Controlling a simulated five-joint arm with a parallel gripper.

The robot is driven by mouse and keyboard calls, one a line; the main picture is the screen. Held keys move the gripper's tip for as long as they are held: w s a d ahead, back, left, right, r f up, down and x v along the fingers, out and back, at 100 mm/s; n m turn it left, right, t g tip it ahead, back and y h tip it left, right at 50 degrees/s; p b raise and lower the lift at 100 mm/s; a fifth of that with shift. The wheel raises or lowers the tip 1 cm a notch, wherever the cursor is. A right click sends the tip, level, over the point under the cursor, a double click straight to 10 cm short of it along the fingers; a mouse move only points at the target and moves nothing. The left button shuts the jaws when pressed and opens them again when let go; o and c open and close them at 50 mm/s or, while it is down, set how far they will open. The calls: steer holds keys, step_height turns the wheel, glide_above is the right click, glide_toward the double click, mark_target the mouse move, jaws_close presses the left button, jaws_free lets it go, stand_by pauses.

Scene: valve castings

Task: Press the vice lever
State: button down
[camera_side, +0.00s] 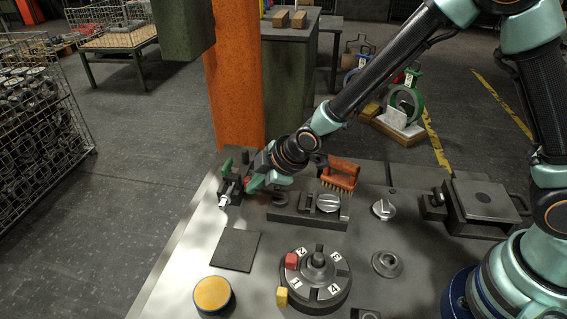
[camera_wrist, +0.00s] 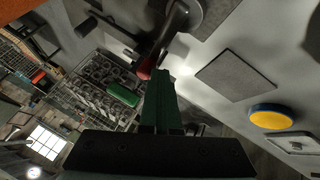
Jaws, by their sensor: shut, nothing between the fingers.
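A lever with a red knob (camera_wrist: 146,69) shows in the camera_wrist view, its dark arm running up to a round dark hub (camera_wrist: 188,12). It seems to belong to the dark fixture (camera_side: 231,187) at the table's left back corner, with a silver end at its front. My gripper (camera_side: 254,183) is at this fixture, on its right side. In the camera_wrist view my green fingers (camera_wrist: 160,78) are shut and empty, with their tips just right of the red knob. I cannot tell whether they touch it.
A wooden brush (camera_side: 342,173) and a dark block with silver parts (camera_side: 308,208) stand right of my gripper. A dark square pad (camera_side: 236,250), a yellow round button (camera_side: 212,293) and a numbered turntable (camera_side: 316,279) lie nearer. An orange post (camera_side: 236,80) rises behind.

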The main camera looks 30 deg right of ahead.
steer(key=shift+w+d, duration=0.1)
steer(key=shift+w, duration=0.1)
steer(key=shift+w+d+r, duration=0.1)
steer(key=shift+w+d, duration=0.4)
steer(key=shift+w, duration=0.3)
steer(key=shift+w+d, duration=0.25)
steer(key=shift+d, duration=0.1)
steer(key=shift+w+d+m, duration=0.35)
steer(key=shift+d+m, duration=0.25)
steer(key=shift+m, duration=0.1)
steer(key=shift+w+d+h, duration=0.2)
steer(key=shift+d+h, duration=0.2)
steer(key=shift+d, duration=0.55)
steer(key=v, duration=1.2)
steer(key=shift+s, duration=0.15)
